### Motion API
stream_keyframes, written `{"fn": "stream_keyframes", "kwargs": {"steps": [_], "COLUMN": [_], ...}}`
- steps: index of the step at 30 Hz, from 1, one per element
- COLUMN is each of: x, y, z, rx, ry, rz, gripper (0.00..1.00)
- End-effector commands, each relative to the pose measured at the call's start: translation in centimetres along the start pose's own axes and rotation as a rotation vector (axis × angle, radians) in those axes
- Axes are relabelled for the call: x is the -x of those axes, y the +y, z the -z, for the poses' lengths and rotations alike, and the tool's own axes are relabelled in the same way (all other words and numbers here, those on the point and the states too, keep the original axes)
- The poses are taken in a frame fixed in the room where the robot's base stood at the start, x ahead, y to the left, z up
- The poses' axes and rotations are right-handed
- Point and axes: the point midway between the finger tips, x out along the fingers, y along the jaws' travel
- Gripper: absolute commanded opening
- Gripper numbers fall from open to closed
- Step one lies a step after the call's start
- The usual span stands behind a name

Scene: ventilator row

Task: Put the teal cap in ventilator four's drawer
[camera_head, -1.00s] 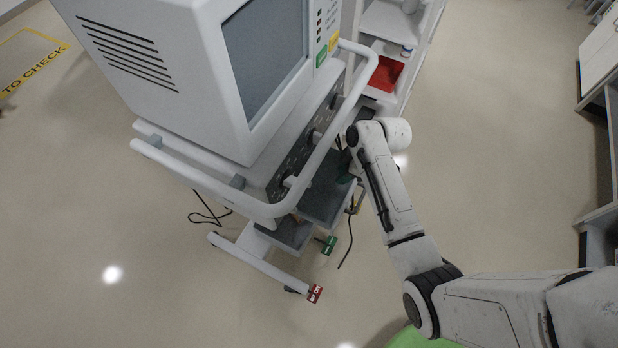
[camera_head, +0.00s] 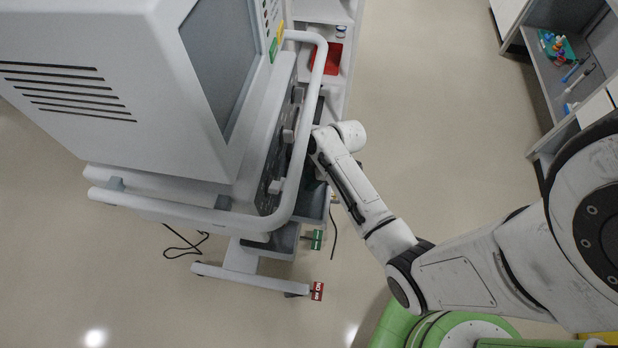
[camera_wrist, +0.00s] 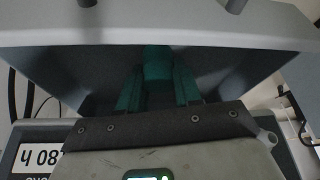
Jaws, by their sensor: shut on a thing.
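My gripper (camera_wrist: 157,92) is shut on the teal cap (camera_wrist: 157,65), which shows between its dark green fingers in the wrist view. Gripper and cap are over the dark inside of a grey open drawer (camera_wrist: 60,75); I cannot tell whether the cap touches its floor. A pale drawer edge (camera_wrist: 150,30) with two dark posts crosses the top. A plate (camera_wrist: 42,158) whose text starts with 4 is partly hidden at lower left. In the head view the ventilator (camera_head: 110,60) fills the left, and its pulled-out drawer (camera_head: 316,207) is partly behind my arm. The gripper is mostly hidden there.
A white rail (camera_head: 300,150) runs round the ventilator close to my arm. A lower grey tray (camera_head: 275,245) and a foot with a red tag (camera_head: 317,290) stick out below. A shelf with a red bin (camera_head: 333,58) stands behind. Open floor lies right, before a cabinet (camera_head: 550,70).

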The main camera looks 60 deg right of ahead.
Motion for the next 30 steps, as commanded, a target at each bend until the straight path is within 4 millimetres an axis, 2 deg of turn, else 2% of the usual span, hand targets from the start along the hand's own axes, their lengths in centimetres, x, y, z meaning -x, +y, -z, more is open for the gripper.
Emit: {"fn": "stream_keyframes", "kwargs": {"steps": [3,4,12,19,23,26,30], "x": [-0.3,-0.2,-0.2,-0.1,0.7,2.1,5.0], "y": [0.0,0.0,0.0,0.0,0.0,0.0,0.1], "z": [-0.1,-0.1,-0.1,0.0,0.1,0.1,0.1], "rx": [0.0,0.0,0.0,0.0,0.0,0.0,0.0], "ry": [0.0,0.0,0.0,0.0,0.0,0.001,0.001], "rz": [0.001,0.001,0.001,0.0,0.0,-0.001,-0.003], "gripper": [0.05,0.35,0.59,0.59,0.59,0.59,0.59]}}
